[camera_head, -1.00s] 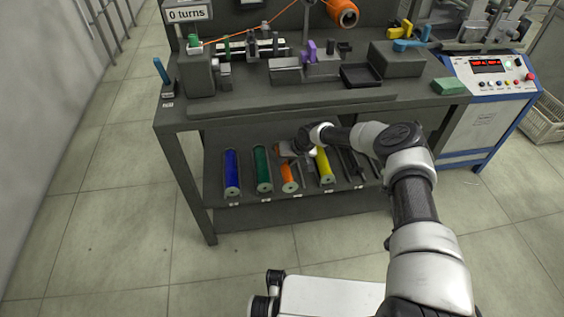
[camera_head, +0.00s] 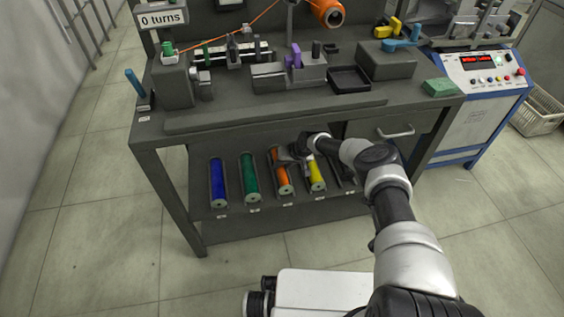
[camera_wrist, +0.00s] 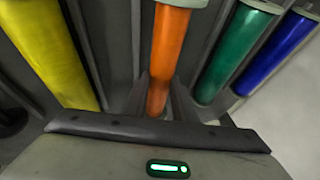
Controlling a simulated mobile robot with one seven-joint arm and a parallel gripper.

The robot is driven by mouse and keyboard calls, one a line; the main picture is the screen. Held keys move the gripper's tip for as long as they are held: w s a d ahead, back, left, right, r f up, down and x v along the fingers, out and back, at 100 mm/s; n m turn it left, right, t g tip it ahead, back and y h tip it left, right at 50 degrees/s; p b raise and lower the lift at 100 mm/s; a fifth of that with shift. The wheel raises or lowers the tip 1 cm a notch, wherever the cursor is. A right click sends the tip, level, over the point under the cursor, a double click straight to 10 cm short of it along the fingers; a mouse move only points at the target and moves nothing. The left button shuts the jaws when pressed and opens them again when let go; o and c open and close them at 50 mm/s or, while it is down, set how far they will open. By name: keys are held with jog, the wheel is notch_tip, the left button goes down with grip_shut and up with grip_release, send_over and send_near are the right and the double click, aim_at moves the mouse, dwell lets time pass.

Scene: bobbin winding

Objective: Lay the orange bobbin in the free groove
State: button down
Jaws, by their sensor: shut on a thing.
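The orange bobbin (camera_head: 284,182) is on the lower sloped rack (camera_head: 263,209), between the green bobbin (camera_head: 249,178) and the yellow bobbin (camera_head: 316,175). My gripper (camera_head: 289,155) is at its upper part. In the wrist view the fingers (camera_wrist: 158,92) are on both sides of the orange bobbin (camera_wrist: 168,45), shut on it. I cannot tell whether it is clear of its groove. An empty groove (camera_head: 345,175) shows right of the yellow bobbin, partly hidden by my arm.
A blue bobbin (camera_head: 218,183) lies at the rack's left end. The bench top (camera_head: 240,112) overhangs the rack. A drawer handle (camera_head: 394,132) is right of my wrist. A control cabinet (camera_head: 470,110) stands at the right.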

jog(key=shift+f, duration=0.4)
jog(key=c, duration=1.4)
grip_release()
jog(key=shift+o, duration=0.2)
jog(key=shift+d, duration=0.1)
